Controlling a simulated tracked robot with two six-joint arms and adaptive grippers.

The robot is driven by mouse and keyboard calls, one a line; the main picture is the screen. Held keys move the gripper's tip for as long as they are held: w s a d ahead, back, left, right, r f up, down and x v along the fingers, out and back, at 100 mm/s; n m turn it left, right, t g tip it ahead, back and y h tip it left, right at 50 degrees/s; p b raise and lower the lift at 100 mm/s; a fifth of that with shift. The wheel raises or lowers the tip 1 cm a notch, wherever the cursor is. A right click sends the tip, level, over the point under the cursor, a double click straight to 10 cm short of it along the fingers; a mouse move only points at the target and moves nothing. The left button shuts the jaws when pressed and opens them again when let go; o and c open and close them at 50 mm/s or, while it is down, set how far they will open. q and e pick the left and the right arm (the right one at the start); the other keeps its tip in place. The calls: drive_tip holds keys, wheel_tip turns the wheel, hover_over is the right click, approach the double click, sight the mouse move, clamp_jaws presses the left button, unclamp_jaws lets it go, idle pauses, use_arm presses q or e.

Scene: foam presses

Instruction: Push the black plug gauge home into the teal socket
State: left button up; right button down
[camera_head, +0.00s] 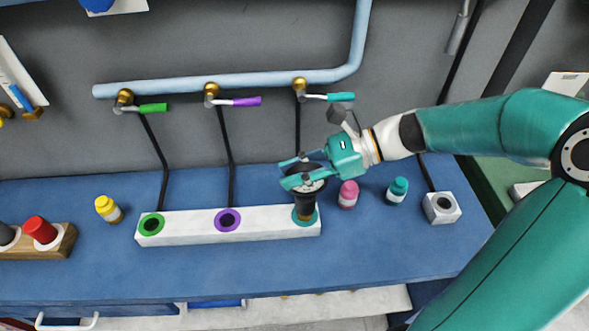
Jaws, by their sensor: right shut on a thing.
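The black plug gauge (304,206) stands about upright at the teal socket (296,221), at the right end of the white block (184,228). Its lower end is at the socket's opening; I cannot tell how deep it sits. My right gripper (296,172) comes in from the right and is shut on the upper part of the plug gauge. The teal fingers hide part of the gauge's top. The same block has a green socket (152,223) and a purple socket (228,220), both empty. My left gripper is not in view.
Pink (348,194) and teal (397,190) bottles stand right of the block, with a small white box (442,208) beyond. A yellow bottle (108,208) and a wooden rack (66,241) are at left. A pipe (260,80) with valves runs behind. The blue bench front (250,270) is clear.

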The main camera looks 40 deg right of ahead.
drive_tip(key=shift+f+b, duration=0.8)
drive_tip(key=shift+f, duration=0.35)
drive_tip(key=c, duration=0.9)
unclamp_jaws()
drive_tip(key=shift+o, duration=0.2)
drive_tip(key=v, duration=1.2)
